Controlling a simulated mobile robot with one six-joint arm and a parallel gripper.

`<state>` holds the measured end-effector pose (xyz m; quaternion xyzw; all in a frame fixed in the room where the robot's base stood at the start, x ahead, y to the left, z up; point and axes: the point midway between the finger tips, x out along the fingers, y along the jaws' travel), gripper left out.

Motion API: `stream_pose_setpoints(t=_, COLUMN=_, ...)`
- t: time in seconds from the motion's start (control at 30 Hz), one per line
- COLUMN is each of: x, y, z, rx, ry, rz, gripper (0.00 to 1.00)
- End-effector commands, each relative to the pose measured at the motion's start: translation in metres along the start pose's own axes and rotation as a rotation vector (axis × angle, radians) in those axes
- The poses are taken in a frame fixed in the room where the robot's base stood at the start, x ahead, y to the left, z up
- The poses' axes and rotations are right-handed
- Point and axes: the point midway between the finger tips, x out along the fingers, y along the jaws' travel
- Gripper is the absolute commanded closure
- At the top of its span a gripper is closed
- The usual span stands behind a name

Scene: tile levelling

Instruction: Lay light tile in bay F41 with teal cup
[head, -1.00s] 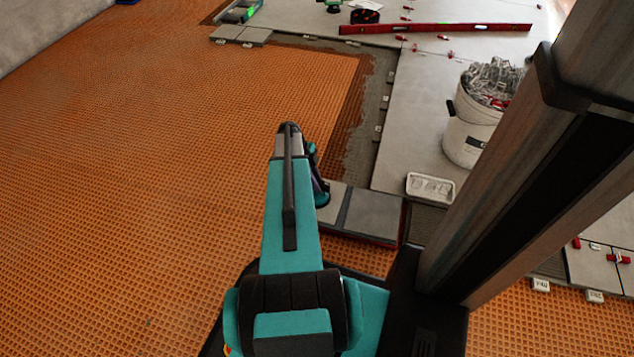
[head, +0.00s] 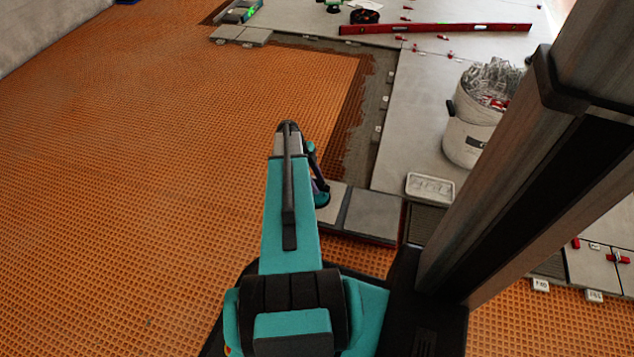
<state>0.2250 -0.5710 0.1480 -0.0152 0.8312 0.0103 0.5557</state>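My gripper is mostly hidden behind my teal arm; only a dark wrist part with teal at its end (head: 320,190) shows, so its fingers cannot be read. Beside it, on the right, lie a lighter grey tile (head: 333,203) and a slightly darker grey tile (head: 373,215), side by side on a dark red-edged base. A small teal object (head: 333,6), perhaps the teal cup, stands on the laid tiles at the top. A grey mortar strip (head: 366,140) with small white tags runs along the laid tiles. The tags there are too small to read, so I cannot tell which is bay F41.
A white bucket of clips (head: 472,130) and a white tray (head: 430,187) stand on the laid grey floor (head: 425,110). A red level (head: 435,28) lies behind them. Two thin grey tiles (head: 242,34) lie at the far left. Orange matting (head: 150,170) on the left is clear.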

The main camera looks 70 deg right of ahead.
Motion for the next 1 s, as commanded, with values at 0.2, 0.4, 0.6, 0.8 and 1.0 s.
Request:
stream_pose_setpoints(t=0.2, x=-0.029, y=0.000, z=-0.001, rx=-0.001, ry=-0.001, rz=-0.001, gripper=0.61)
stream_pose_setpoints(t=0.4, x=-0.061, y=0.000, z=-0.001, rx=-0.001, ry=0.000, rz=-0.001, gripper=0.61)
stream_pose_setpoints(t=0.6, x=-0.094, y=0.000, z=-0.001, rx=-0.001, ry=0.000, rz=-0.001, gripper=0.61)
stream_pose_setpoints(t=0.8, x=-0.119, y=0.000, z=-0.001, rx=0.000, ry=0.000, rz=-0.001, gripper=0.61)
stream_pose_setpoints(t=1.0, x=-0.130, y=0.000, z=0.000, rx=0.000, ry=0.000, rz=-0.001, gripper=0.61)
